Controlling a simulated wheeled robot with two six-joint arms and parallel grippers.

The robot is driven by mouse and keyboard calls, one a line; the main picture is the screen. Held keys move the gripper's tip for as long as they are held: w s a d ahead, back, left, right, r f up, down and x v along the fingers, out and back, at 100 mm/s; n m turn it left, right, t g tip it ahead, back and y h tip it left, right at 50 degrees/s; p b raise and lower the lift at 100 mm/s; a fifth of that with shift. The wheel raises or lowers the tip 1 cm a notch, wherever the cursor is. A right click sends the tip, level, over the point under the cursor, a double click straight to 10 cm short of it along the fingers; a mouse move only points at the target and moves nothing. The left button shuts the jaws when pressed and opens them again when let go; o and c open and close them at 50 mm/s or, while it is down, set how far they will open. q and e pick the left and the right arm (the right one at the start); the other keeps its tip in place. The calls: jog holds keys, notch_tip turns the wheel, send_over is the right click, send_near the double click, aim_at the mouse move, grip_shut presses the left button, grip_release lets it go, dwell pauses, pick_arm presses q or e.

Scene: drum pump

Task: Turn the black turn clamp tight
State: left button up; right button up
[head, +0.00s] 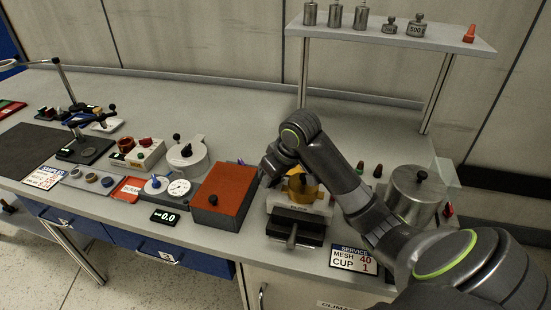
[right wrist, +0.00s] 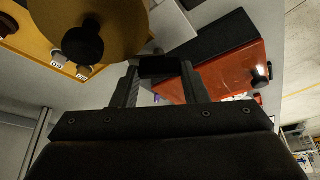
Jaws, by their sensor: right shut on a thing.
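My right gripper (head: 268,172) reaches in from the right, between the red-topped box and a device with an amber round part (head: 302,187). In the right wrist view the two fingers of the gripper (right wrist: 160,84) are closed on a small black block between their tips, which I take as the black turn clamp (right wrist: 160,66). In the head view the gripper and arm hide the clamp. How far it is turned cannot be told. The brassy round part with a black knob (right wrist: 82,44) is close beside the fingers. My left gripper is not in view.
The red-topped box (head: 226,187) with a black knob stands just left of the gripper. A steel pot (head: 414,195) stands to the right, behind my arm. A shelf (head: 390,35) with weights is above at the back. The bench behind is mostly clear.

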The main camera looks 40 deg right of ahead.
jog(key=m+h+p, duration=0.1)
jog(key=m+p, duration=0.2)
jog(key=p, duration=0.1)
jog(key=m+h+p, duration=0.1)
jog(key=m+p, duration=0.2)
jog(key=p, duration=0.2)
jog(key=m+g+h+p, duration=0.1)
jog(key=m+p, duration=0.2)
jog(key=p, duration=0.2)
jog(key=shift+a+r, duration=0.25)
jog(key=shift+a, duration=0.05)
jog(key=shift+f+m+g+h+p, duration=0.25)
jog(key=shift+m+g+h+p, duration=0.2)
jog(key=shift+m+p, duration=1)
jog(key=o, duration=1)
jog(key=shift+w, duration=0.1)
